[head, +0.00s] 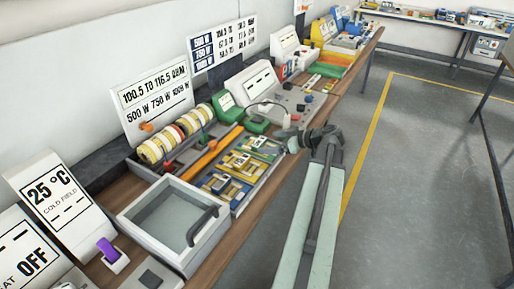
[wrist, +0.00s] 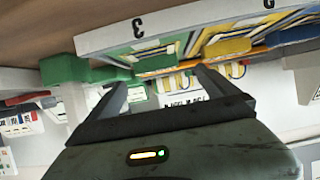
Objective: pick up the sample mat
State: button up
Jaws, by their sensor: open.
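Several flat, patterned mats in blue, yellow and green (head: 227,187) lie in a compartmented tray (head: 247,205) on the bench. I cannot tell which one is the sample mat. My gripper (head: 297,139) is to the right of the tray in the head view, beyond the bench's front edge. In the wrist view my gripper (wrist: 163,80) is open, its two fingers apart with nothing held between them. A green mat (wrist: 135,58) and a yellow mat (wrist: 228,48) show beyond the fingertips, behind a pale rim marked 3.
Striped rolls (head: 172,136) and an orange bar (head: 212,150) lie behind the mats. Sign boards (head: 152,102) line the wall. Open floor (head: 420,180) is to the right.

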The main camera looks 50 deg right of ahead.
aim_at(260, 142)
jog(key=x, duration=0.1)
jog(key=b+x, duration=0.1)
jog(key=x, duration=0.1)
jog(key=b+x, duration=0.1)
jog(key=x, duration=0.1)
jog(key=shift+d+f, duration=0.1)
jog(key=shift+d, duration=0.25)
jog(key=shift+w+a, duration=0.1)
jog(key=shift+w, duration=0.15)
jog(key=c, duration=1.6)
